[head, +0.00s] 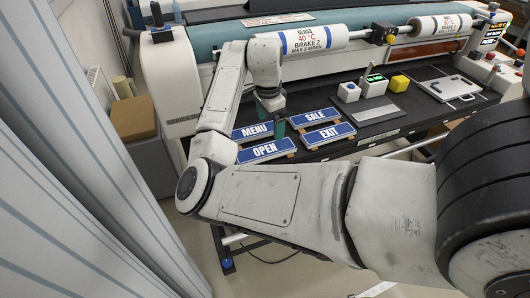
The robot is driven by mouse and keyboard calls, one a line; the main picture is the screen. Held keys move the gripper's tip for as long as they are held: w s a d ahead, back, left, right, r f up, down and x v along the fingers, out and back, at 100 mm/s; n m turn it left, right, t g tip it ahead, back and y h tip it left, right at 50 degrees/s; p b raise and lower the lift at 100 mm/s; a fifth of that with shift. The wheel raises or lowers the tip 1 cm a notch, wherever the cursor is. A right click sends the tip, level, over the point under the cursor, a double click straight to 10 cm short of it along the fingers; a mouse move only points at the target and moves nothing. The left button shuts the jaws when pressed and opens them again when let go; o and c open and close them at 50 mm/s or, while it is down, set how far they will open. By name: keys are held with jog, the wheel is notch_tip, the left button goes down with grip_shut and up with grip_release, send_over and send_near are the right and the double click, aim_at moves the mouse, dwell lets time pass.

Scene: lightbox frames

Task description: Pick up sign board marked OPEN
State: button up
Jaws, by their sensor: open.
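The OPEN sign board (267,151) is a blue plate with white letters and a pale border. It lies on the dark table at the near left of a group of four similar signs. My gripper (275,126) points down from the end of my arm, just behind the OPEN sign and between the MENU and SALE signs. It looks empty, and its fingertips are small and partly hidden, so its height over the table is hard to tell.
The MENU sign (254,130), SALE sign (314,117) and EXIT sign (322,136) lie close around the OPEN sign. Small boxes with buttons (348,91) and a grey plate with a handle (452,88) are to the right. A large roller machine (345,24) stands behind. A striped curtain (70,140) hangs at left.

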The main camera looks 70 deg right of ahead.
aim_at(265, 149)
jog(key=shift+m+y, duration=0.6)
jog(key=f, duration=0.3)
jog(key=w+f+p, duration=0.1)
jog(key=f, duration=0.3)
jog(key=f+p, duration=0.1)
jog(key=f, duration=0.2)
jog(key=shift+w+a+f, duration=0.15)
jog(key=shift+w+a, duration=0.05)
jog(key=shift+a, duration=0.15)
jog(key=c, duration=1.2)
